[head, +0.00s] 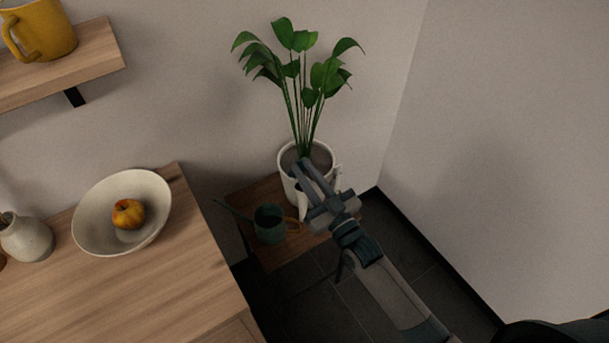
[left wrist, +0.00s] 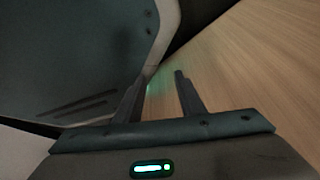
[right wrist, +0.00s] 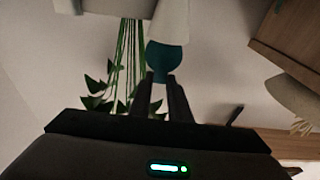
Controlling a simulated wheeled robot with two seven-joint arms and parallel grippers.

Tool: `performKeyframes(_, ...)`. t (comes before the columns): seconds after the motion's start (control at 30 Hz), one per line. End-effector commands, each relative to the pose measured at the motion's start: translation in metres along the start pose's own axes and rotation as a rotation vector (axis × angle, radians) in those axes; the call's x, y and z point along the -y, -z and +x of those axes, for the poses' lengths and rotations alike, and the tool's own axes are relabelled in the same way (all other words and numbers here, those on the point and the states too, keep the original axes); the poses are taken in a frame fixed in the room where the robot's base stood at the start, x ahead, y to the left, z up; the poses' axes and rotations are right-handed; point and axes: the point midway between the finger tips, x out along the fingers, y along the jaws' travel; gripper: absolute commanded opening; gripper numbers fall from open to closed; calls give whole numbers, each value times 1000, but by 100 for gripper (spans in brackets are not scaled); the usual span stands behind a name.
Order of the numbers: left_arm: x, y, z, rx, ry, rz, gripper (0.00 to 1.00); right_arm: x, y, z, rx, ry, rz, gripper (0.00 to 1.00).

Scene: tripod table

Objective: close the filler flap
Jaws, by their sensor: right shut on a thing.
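A white plant pot (head: 287,184) stands on a low wooden table, with a leafy green plant (head: 318,75) in it. White fittings show at the pot's side, partly hidden by my right gripper (head: 303,166). In the right wrist view, a teal rounded piece (right wrist: 166,62), apparently the filler flap, sits at the end of a white tapered part (right wrist: 171,20). My right gripper (right wrist: 160,77) is shut on this teal piece, one fingertip on each side. My left gripper (left wrist: 161,77) is open and empty in the left wrist view, above a wooden surface.
A dark teal watering can (head: 268,224) with a long spout stands beside the pot on the low table (head: 283,255). A wooden cabinet (head: 150,290) at left bears a bowl (head: 92,222) with a fruit and a vase (head: 28,240). A wall closes off the right.

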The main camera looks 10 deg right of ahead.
Motion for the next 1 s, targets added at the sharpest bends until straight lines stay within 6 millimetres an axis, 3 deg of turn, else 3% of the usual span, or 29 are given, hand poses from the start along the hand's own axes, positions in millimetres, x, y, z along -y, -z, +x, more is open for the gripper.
performKeyframes(0.1, -4, 23, 6, -57, -5, 0, 36, 0, -7, -3, -13, 1, 0, 0)
performKeyframes(0.23, -7, 37, 7, -90, -8, 0, 36, 0, -6, -4, -27, 1, 0, 0)
performKeyframes(0.67, -8, 44, 6, -105, -9, 0, 36, 0, -5, -4, -31, 1, 0, 0)
performKeyframes(0.83, -8, 43, 6, -107, -10, 6, 0, 0, -6, -4, -31, 1, 0, 0)
performKeyframes(1.0, -6, 37, 7, -131, -11, 53, 0, 0, -6, -4, -30, 1, 1, 0)
